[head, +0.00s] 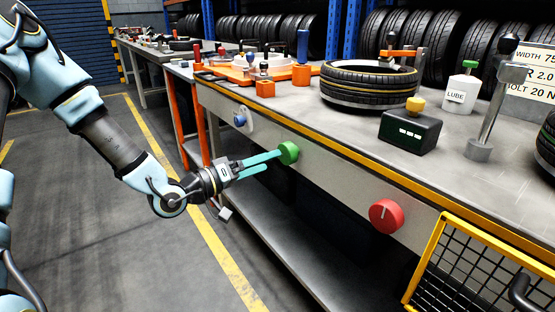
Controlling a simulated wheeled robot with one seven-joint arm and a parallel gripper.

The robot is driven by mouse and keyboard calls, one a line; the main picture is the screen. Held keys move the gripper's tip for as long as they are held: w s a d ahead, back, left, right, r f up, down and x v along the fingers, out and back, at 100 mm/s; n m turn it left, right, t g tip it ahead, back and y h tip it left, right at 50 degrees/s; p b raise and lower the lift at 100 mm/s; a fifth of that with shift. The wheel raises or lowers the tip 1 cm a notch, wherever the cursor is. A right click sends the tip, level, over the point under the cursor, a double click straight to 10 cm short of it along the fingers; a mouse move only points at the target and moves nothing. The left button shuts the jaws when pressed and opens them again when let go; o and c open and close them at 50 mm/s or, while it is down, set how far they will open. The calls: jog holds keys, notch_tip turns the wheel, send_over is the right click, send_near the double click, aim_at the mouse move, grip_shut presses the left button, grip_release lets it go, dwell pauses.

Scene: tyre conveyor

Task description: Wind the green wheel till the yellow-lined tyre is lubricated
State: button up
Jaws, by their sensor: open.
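The green wheel (289,152) is a small round knob on the front panel of the workbench. My gripper (273,160) is open, its two teal fingers pointing at the green wheel from the left. The fingertips are at the wheel's left edge; I cannot tell whether they touch it. The yellow-lined tyre (370,88) lies flat on the bench top, above and right of the wheel. An orange arm (392,53) on a grey post stands over its far side. A white bottle labelled LUBE (456,95) with a green cap stands right of the tyre.
A red knob (386,216) and a blue knob (240,120) sit on the same panel. A black box with a yellow button (410,131) stands on the bench (340,125). A yellow-framed mesh guard (470,265) is at lower right. The floor at left is clear.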

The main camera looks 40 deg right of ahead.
jog(key=shift+w+a, duration=0.1)
jog(key=shift+a, duration=2.2)
